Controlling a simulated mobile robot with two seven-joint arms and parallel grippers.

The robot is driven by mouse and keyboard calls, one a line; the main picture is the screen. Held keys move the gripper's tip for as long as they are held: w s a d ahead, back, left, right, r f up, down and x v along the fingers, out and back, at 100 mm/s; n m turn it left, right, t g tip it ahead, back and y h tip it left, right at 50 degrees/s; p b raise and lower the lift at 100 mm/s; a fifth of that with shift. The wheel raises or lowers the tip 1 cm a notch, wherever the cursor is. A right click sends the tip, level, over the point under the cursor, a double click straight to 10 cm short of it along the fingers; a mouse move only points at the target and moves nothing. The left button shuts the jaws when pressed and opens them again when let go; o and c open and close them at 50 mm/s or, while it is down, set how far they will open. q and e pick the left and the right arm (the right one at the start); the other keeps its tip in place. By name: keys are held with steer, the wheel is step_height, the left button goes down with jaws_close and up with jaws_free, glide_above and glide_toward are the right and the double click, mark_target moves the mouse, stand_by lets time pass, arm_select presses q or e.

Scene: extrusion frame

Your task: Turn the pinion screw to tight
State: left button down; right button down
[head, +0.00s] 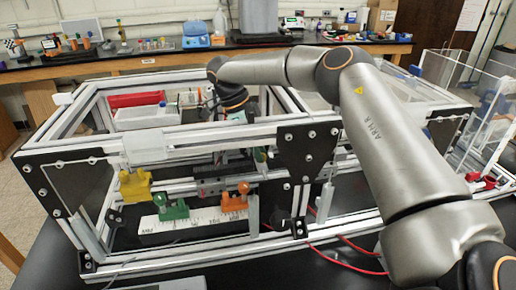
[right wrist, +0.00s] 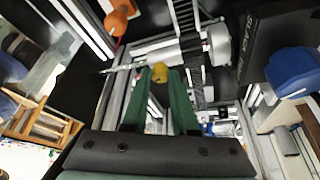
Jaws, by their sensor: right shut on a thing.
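My right arm reaches over the top rail of the metal extrusion frame (head: 195,139) and down into it, in the head view. In the right wrist view the two green fingers of my right gripper (right wrist: 161,80) close around a small yellow knob (right wrist: 160,71), which looks like the pinion screw's head. The screw's shaft is hidden. A black panel (right wrist: 256,50) at the right bears the word SLACK. No TIGHT mark is readable. I cannot tell how far the knob is turned. In the head view the rails hide the fingertips. My left gripper is not in view.
A yellow clamp (head: 135,186), a green knob (head: 172,208), an orange knob (head: 235,202) and a white MM scale (head: 195,220) sit at the frame's front. A white box (head: 138,119) stands inside at left. Rails and red cables (head: 340,254) lie close by.

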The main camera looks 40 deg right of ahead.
steer(key=c, duration=0.7)
jaws_free()
